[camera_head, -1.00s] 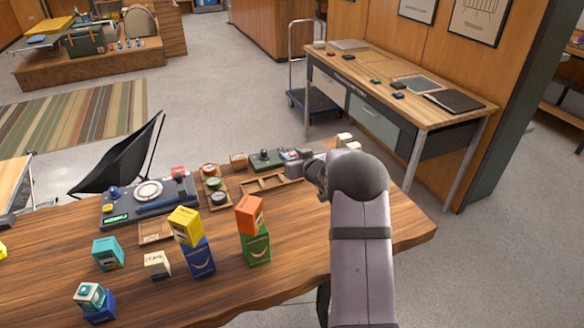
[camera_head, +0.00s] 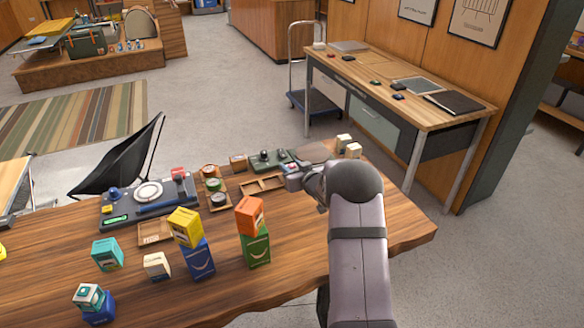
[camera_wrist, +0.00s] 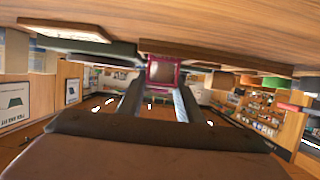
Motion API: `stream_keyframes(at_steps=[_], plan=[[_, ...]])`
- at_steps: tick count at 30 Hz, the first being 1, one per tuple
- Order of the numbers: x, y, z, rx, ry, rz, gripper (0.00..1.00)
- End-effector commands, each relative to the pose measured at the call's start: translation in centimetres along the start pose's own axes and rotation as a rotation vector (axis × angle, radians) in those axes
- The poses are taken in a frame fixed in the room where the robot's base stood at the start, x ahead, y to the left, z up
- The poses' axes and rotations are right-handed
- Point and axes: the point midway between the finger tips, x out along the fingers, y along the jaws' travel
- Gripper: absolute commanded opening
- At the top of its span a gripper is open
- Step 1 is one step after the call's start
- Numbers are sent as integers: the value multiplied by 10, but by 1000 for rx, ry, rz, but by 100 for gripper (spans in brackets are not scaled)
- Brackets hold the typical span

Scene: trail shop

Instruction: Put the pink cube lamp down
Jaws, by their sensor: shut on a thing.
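The pink cube lamp (camera_wrist: 163,72) shows in the wrist view as a small cube with a magenta frame and a darker brownish face. My gripper (camera_wrist: 161,86) is shut on it, with one finger on each side. In the head view my gripper (camera_head: 304,181) is over the right part of the wooden table (camera_head: 330,222), and the lamp shows only as a small purplish block (camera_head: 292,178) at its tip. The lamp is close to the tabletop; I cannot tell whether it touches.
A wooden divided tray (camera_head: 262,185) lies just left of the gripper. A green device (camera_head: 270,159) and a brown board (camera_head: 314,152) lie behind it, with cream cubes (camera_head: 344,141) at the back right. Stacked boxes (camera_head: 253,232) stand front left. Bare wood lies in front.

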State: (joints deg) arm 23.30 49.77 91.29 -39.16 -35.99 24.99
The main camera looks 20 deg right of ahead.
Motion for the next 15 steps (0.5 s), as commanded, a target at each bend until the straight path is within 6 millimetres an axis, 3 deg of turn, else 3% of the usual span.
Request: stream_keyframes(at_steps=[1,3,15], plan=[[0,0,1,0,0,0,40],[0,0,0,0,0,0,51],[-2,0,-4,0,0,0,51]])
